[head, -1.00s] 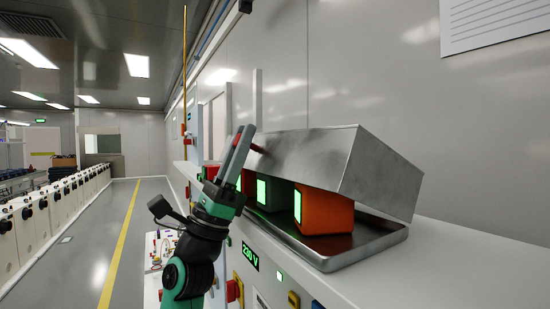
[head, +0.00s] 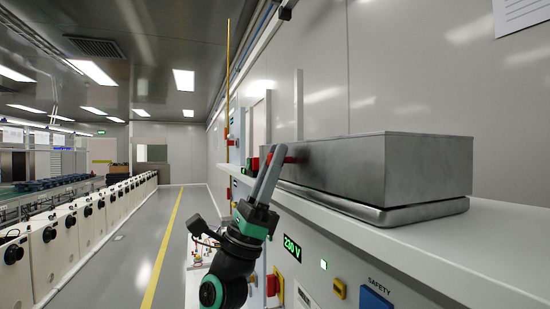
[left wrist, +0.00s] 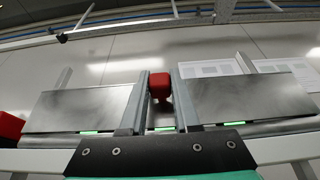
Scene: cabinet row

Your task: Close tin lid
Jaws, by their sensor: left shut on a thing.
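The grey metal tin lid (head: 400,165) is lowered over its shallow metal base (head: 375,216) on the white cabinet top. It looks nearly level in the head view, with only a thin dark line between lid and base. In the left wrist view, the lid (left wrist: 235,98) spans both sides of the fingers, and small green glows show along its lower edge. My left gripper (head: 270,168) is shut on the lid's red handle (left wrist: 160,84), which sits between its fingers at the lid's front. The boxes inside are hidden in the head view. My right gripper is not in view.
The cabinet front has a 230 V display (head: 292,248), a yellow switch (head: 339,288) and a blue safety panel (head: 375,299). A wall stands behind the tin. The aisle with a yellow floor line (head: 165,240) is clear.

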